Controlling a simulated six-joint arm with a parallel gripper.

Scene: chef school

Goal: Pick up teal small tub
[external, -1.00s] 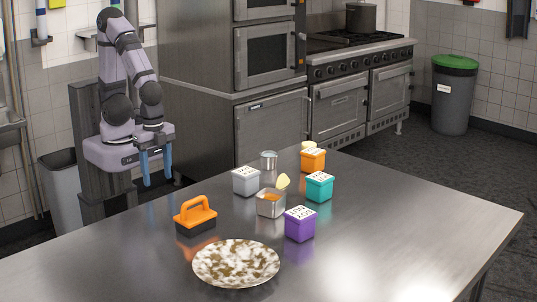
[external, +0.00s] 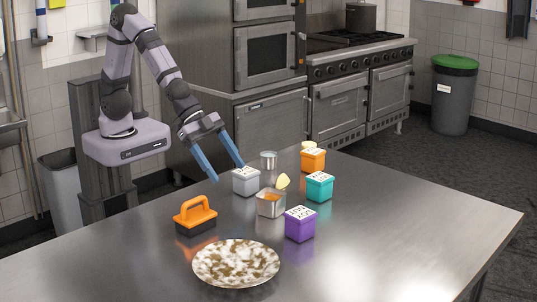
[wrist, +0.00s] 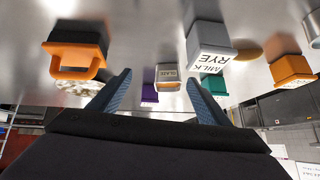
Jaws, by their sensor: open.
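The teal small tub (external: 319,188) stands upright on the steel table with a white lettered label on its lid. It sits right of the square metal container and in front of the orange tub. In the wrist view the teal tub (wrist: 214,85) is partly hidden behind the grey tub. My gripper (external: 228,172) has its blue fingers spread and empty. It is above the table's back left part, close to the grey tub and well left of the teal tub. The wrist view shows the fingers (wrist: 158,78) apart with nothing held.
The grey tub (external: 246,182), metal container (external: 270,205) and lemon piece (external: 283,181) stand between my gripper and the teal tub. A purple tub (external: 300,225), orange tub (external: 312,161) and tin (external: 268,160) are nearby. An orange-handled tool (external: 195,214) and speckled plate (external: 236,264) are in front. The table's right is clear.

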